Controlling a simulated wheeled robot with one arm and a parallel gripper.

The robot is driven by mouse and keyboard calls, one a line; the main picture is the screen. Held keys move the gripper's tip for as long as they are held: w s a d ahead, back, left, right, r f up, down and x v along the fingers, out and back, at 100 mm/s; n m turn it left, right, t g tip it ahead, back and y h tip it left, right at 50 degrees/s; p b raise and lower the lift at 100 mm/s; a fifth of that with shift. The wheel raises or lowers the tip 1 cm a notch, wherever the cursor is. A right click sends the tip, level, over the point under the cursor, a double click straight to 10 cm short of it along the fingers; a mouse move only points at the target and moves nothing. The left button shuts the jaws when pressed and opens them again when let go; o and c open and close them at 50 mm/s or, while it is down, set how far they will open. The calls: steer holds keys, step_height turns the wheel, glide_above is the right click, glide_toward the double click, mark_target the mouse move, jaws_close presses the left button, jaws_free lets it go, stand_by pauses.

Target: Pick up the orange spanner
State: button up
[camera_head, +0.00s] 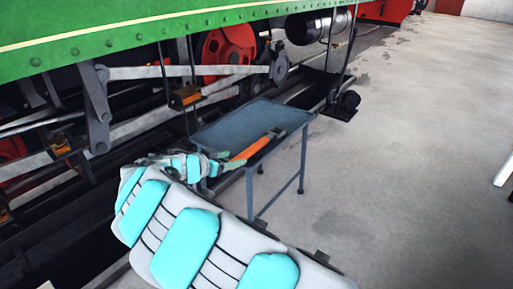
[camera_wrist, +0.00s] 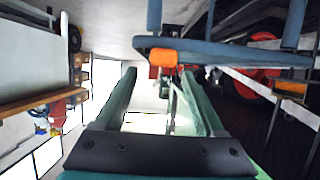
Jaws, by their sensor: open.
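The orange spanner (camera_head: 252,149) lies on the blue-grey table (camera_head: 225,128), its grey head toward the far right and its orange handle end toward the near left edge. In the wrist view the orange handle end (camera_wrist: 164,58) shows against the blue table edge (camera_wrist: 225,50), ahead of the fingertips. My gripper (camera_head: 228,164) is at the table's near left edge, close to the handle end. Its two green fingers are apart in the wrist view (camera_wrist: 159,73), with nothing held between them. I cannot tell the exact gap to the handle. My arm hides part of the table's near side.
The green steam tram (camera_head: 150,30), with red wheels (camera_head: 228,48) and grey rods, stands close behind and left of the table. A black bracket (camera_head: 342,104) stands beyond the table's far right corner. The concrete floor (camera_head: 410,140) to the right is clear.

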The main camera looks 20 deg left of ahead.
mark_target(241, 155)
steer(key=x, duration=0.5)
steer(key=shift+c, duration=0.3)
jaws_close()
stand_by(1.0)
